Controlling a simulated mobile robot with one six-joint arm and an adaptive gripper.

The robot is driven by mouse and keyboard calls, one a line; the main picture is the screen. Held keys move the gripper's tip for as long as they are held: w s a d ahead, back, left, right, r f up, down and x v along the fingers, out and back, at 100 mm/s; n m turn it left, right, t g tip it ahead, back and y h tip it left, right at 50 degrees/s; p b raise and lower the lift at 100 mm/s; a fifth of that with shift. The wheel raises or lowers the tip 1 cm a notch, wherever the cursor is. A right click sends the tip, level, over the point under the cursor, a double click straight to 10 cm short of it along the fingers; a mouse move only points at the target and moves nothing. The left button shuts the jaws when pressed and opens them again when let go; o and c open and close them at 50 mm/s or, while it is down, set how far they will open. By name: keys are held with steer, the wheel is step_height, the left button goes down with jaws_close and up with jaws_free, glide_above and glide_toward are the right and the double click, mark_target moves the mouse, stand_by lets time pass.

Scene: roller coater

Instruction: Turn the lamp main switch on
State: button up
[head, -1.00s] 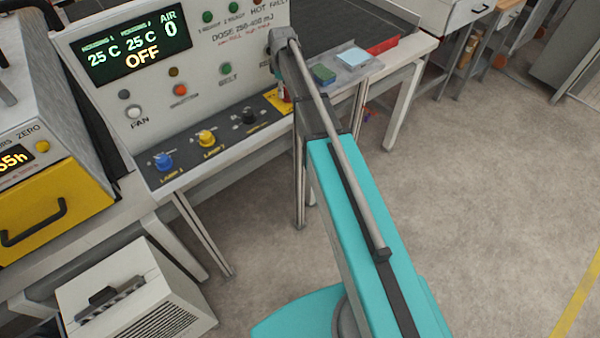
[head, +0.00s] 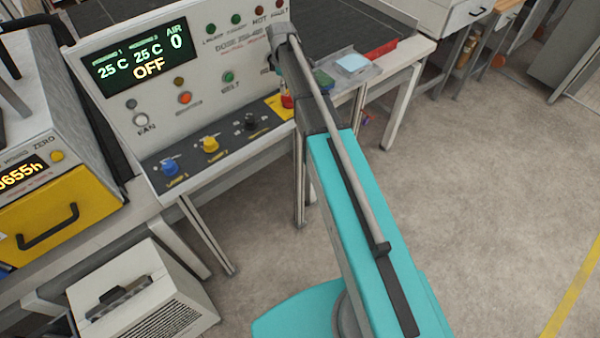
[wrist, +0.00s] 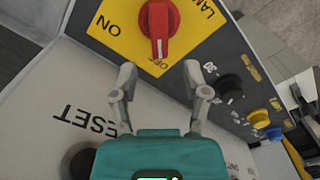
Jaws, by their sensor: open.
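The lamp main switch (wrist: 160,28) is a red rotary handle on a yellow plate (wrist: 116,28) in the wrist view. The plate is lettered ON to the left and OFF just below the handle. The handle's white mark is on the side by OFF. My gripper (wrist: 160,70) is open and empty, its two fingertips apart just below the handle in the picture. I see no contact with the handle. In the head view the red switch (head: 286,101) and its yellow plate (head: 279,109) show partly behind my arm, which hides my gripper.
A black knob (wrist: 228,87), a yellow knob (wrist: 258,118) and a blue knob (wrist: 273,133) sit along the same dark strip. A black RESET button (wrist: 78,162) is at lower left. The display (head: 138,55) reads OFF. A yellow-fronted unit (head: 50,220) stands at left.

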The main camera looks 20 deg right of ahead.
steer(key=shift+r+p, duration=4.15)
steer(key=shift+r, duration=0.3)
steer(key=s+a+f+m+b, duration=0.2)
steer(key=s+f+m+b, duration=1.1)
steer(key=s+f+b, duration=1.3)
steer(key=shift+s+f+b, duration=0.25)
steer(key=shift+s+b, duration=0.05)
steer(key=shift+w+r, duration=0.1)
step_height(320, 180, up, 26)
steer(key=n+p, duration=1.2)
steer(key=p, duration=1.4)
glide_above(285, 96)
steer(key=shift+w+d+r+n, duration=0.1)
steer(key=shift+w+n, duration=0.1)
steer(key=shift+n, duration=0.3)
